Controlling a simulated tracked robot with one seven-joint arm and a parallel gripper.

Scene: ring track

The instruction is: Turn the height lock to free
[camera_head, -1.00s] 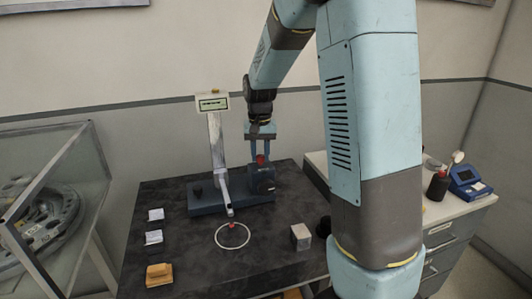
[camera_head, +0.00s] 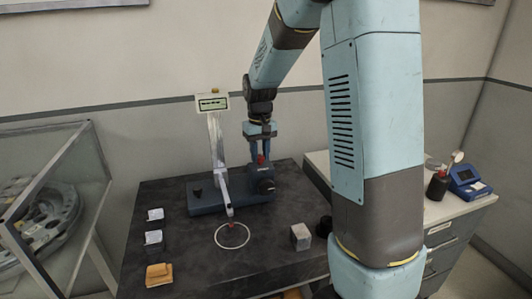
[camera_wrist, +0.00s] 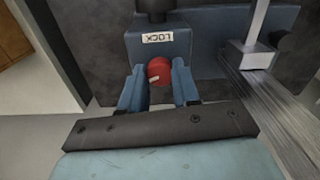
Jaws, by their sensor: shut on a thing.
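The height lock is a red round knob (camera_wrist: 160,71) on a dark blue block with a white label reading LOCK (camera_wrist: 157,38), in the wrist view. The knob also shows small and red in the head view (camera_head: 261,159), on top of the block at the right end of the dark blue base. My gripper (camera_wrist: 161,78) points down over the block, with one blue finger on each side of the knob, shut on it. A short white mark shows on the knob's near left side. The finger contact is partly hidden in the head view.
A column with a display (camera_head: 212,103) rises left of my gripper, its arm reaching over a white ring (camera_head: 232,235) on the dark table. A grey cube (camera_head: 300,237) and small stacks (camera_head: 155,237) lie nearby. A side cabinet holds a blue device (camera_head: 467,184).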

